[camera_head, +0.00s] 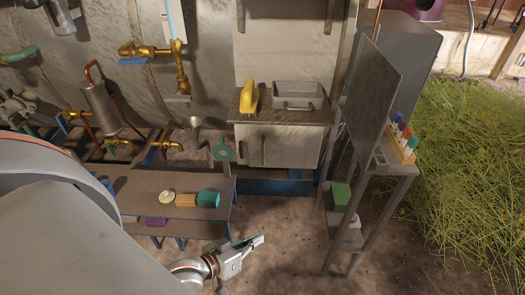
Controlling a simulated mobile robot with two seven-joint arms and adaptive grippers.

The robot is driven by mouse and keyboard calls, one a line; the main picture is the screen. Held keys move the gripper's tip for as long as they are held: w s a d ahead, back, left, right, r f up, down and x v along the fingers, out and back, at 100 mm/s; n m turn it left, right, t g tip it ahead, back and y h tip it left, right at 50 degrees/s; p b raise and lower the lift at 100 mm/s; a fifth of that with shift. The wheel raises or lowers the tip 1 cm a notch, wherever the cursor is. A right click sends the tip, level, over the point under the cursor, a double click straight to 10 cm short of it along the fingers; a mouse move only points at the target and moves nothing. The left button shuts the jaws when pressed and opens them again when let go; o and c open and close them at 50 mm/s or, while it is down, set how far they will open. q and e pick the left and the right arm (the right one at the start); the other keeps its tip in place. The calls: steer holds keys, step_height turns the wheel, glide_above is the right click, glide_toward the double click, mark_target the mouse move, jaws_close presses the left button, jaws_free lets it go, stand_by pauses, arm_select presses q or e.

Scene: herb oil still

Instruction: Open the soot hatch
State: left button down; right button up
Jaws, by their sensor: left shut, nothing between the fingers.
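The soot hatch appears to be the pale grey metal door (292,148) low on the still's front, under a stone-like ledge. A slim upright handle (262,150) is on its left part. The door looks shut, flush with the front around it. My left gripper (250,246) is at the bottom middle, well in front of and below the hatch, apart from it. Its fingers are shut and empty, pointing up and right. My right gripper is not in view.
A yellow brush (249,97) and grey pan (298,95) sit on the ledge (278,117). A low bench (185,214) with small blocks stands left of my gripper. A metal stand with an upright panel (366,95) stands at right. Floor between them is clear.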

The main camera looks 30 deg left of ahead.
mark_target(256, 151)
arm_select(q)
steer(key=w+a+r+n+t+y+b, duration=0.1)
steer(key=w+a+r+n+t+b, duration=0.25)
steer(key=w+a+n, duration=0.45)
steer(key=w+a+r+n+t+b, duration=0.25)
steer(key=w+a+r+n, duration=0.25)
steer(key=w+a+n, duration=0.45)
steer(key=w+m+b, duration=0.1)
steer(key=w, duration=0.2)
steer(key=w+m+b, duration=0.1)
steer(key=w, duration=0.3)
steer(key=shift+w+a+r+m+g, duration=0.15)
steer(key=shift+w+m+g, duration=0.15)
steer(key=shift+g, duration=0.1)
steer(key=shift+w, duration=0.1)
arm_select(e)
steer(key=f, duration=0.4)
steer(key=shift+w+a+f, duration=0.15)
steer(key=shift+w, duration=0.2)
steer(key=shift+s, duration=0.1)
arm_select(q)
steer(key=shift+r, duration=0.1)
